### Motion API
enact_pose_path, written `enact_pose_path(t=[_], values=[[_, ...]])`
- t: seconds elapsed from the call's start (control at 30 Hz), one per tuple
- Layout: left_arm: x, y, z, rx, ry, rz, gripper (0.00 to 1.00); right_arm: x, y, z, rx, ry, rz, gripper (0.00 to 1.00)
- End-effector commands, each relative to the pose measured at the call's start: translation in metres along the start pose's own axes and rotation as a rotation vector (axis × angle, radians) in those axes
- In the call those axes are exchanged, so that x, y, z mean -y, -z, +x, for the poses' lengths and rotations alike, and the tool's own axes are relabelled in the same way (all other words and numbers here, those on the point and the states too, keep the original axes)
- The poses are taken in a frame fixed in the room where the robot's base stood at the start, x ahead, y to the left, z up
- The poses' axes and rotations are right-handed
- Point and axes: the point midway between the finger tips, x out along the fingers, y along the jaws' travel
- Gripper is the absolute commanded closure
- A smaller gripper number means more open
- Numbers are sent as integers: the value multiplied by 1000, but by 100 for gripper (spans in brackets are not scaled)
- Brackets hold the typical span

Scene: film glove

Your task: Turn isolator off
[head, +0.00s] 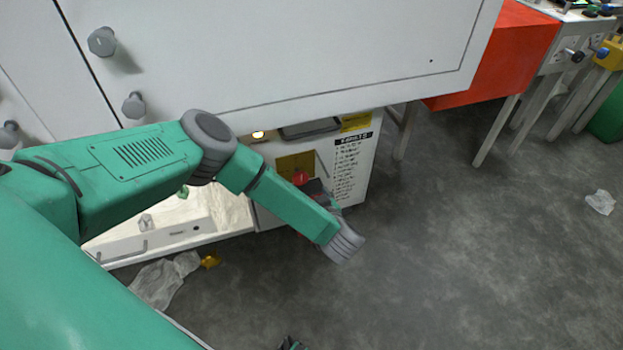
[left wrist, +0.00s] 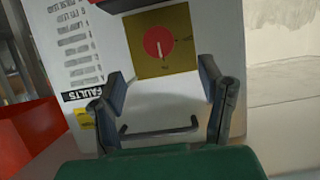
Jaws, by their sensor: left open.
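The isolator is a round red knob (left wrist: 158,42) with a pale pointer line, on a square yellow-brown plate (left wrist: 180,62). In the head view the plate (head: 287,164) is on the front of a white cabinet, and the red knob (head: 300,178) shows partly. My left gripper (left wrist: 162,77) is open and empty, its two dark fingers apart on either side, facing the knob. The knob lies beyond the fingertips, seen between them. In the head view the left gripper (head: 317,188) is close by the knob, mostly hidden by my forearm. A small dark part, perhaps my right gripper (head: 290,343), shows at the bottom edge.
A black handle (left wrist: 158,129) shows below the plate in the wrist view. A printed list (head: 352,165) is right of the plate. A large white panel with grey knobs (head: 102,41) overhangs above. Crumpled plastic (head: 165,281) lies on the floor. Open grey floor extends right.

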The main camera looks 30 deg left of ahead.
Motion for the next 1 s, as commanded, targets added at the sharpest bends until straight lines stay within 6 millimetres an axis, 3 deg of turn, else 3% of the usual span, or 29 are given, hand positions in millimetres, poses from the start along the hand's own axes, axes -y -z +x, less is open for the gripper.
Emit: enact_pose_path(t=[0.3, 0.5, 0.7, 1.0], values=[[0, -4, 71, -1, 0, -4, 38, 0, -2, 33, 0, -1, 1, 60], [-1, -4, 103, 2, -3, -4, 38, 0, -2, 48, 0, -1, 1, 60], [-2, -2, 116, 2, -5, -2, 38, 0, -3, 53, 0, 0, 1, 60], [-2, -1, 118, 2, -6, -2, 38, 0, -3, 52, 0, -1, 1, 60]])
